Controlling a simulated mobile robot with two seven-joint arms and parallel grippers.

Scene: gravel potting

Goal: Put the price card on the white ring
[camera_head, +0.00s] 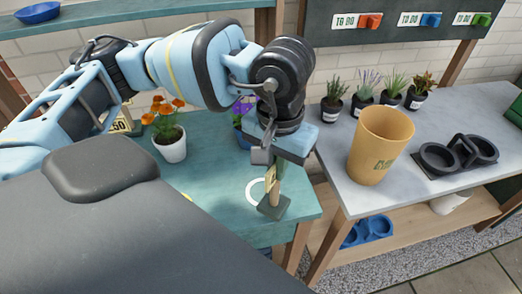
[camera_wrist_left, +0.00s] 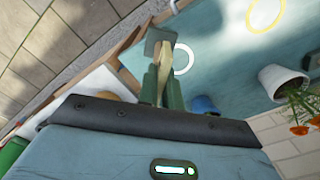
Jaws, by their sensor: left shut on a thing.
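My left gripper (camera_head: 272,160) points down over the right front corner of the teal table and is shut on the price card (camera_head: 271,180), a small card on a post with a dark square base. The wrist view shows the card's post (camera_wrist_left: 163,62) between the fingertips (camera_wrist_left: 163,92). The base sits just right of the white ring (camera_head: 254,192), overlapping its right side in the head view. In the wrist view the white ring (camera_wrist_left: 184,58) lies beside the post. I cannot tell whether the base touches the table. My right gripper is not in view.
A yellow ring (camera_wrist_left: 266,16) is on the table. A white pot of orange flowers (camera_head: 171,148) and a blue pot (camera_head: 242,139) stand farther back. Another price card (camera_head: 121,123) is at the back left. A tan pot (camera_head: 381,145) stands on the grey table to the right, across a gap.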

